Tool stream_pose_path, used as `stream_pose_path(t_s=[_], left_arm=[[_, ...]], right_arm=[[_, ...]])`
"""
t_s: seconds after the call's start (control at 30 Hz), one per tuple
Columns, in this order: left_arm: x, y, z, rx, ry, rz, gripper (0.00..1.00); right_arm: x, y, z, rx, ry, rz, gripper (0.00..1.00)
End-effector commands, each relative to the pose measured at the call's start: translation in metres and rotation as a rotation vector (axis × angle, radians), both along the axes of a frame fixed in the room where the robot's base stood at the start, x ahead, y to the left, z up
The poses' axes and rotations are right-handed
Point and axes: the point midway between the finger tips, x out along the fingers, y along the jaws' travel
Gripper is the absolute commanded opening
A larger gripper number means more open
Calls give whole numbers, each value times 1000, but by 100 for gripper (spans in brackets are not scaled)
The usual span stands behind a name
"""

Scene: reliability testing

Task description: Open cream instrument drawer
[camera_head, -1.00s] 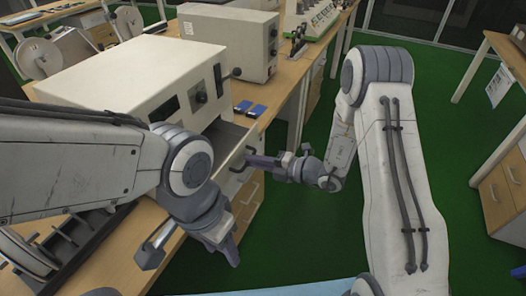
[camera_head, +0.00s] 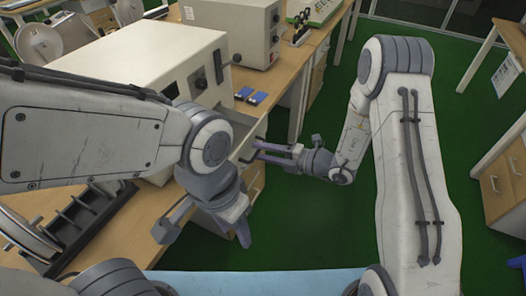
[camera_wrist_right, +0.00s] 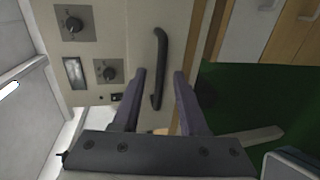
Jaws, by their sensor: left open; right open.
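The cream instrument (camera_head: 150,65) sits on the wooden bench at upper left. Its drawer (camera_head: 243,136) stands pulled out, with grey interior showing behind the front panel. The drawer's dark bar handle (camera_wrist_right: 160,68) shows in the right wrist view, beside knobs and a small meter. My right gripper (camera_head: 268,154) is open at the drawer front. In the right wrist view its fingers (camera_wrist_right: 160,100) stand apart on either side of the handle's near end; contact cannot be told. My left gripper (camera_head: 208,235) is open and empty, low in front of the bench; its arm hides part of the instrument.
A second cream device (camera_head: 236,32) stands farther back on the bench. Small blue items (camera_head: 252,97) lie beside the instrument. A dark rack (camera_head: 80,222) is on the bench at lower left. Green floor (camera_head: 305,225) is clear between my arms.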

Motion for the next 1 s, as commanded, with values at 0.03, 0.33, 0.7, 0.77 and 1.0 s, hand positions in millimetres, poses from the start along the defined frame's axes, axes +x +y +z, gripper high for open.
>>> stream_pose_path(t_s=[0.03,0.33,0.7,0.77,1.0], left_arm=[[0,0,0,0,0,0,50],[0,0,0,0,0,0,50],[0,0,1,0,0,0,50],[0,0,1,0,0,0,50],[0,0,1,0,0,0,50]], right_arm=[[0,-1,0,0,0,-1,43],[-16,-35,9,0,0,-8,43],[-43,-86,21,0,0,-3,43],[-45,-89,21,0,1,-2,43],[-47,-91,22,0,0,0,43]])
